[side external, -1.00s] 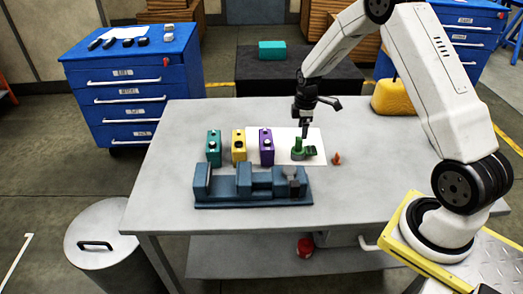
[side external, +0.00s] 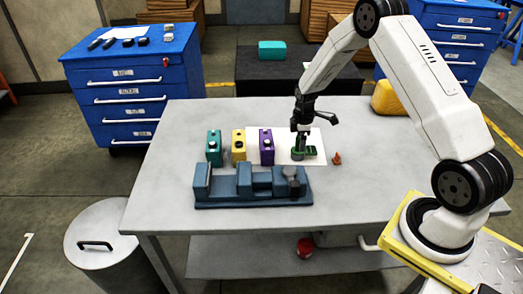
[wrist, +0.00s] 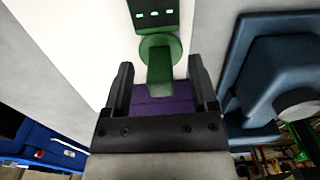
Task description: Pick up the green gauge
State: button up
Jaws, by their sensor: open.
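The green gauge (side external: 310,152) lies on a white sheet (side external: 284,136) on the grey table. It has a flat base and a round, raised part at its left end. My gripper (side external: 300,150) points down at that raised part in the side view. In the wrist view the gauge (wrist: 160,50) runs from the top edge to between my open fingers (wrist: 162,90). The fingers stand on either side of its green upright, with gaps showing. I cannot tell how far down they reach along it.
A purple block (side external: 266,147), a yellow block (side external: 238,145) and a teal block (side external: 214,148) stand left of the gauge. A blue-grey vise-like fixture (side external: 225,187) lies in front. A small orange piece (side external: 337,158) is to the right. The table's right side is clear.

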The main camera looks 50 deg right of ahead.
grip_shut()
dwell(1.5)
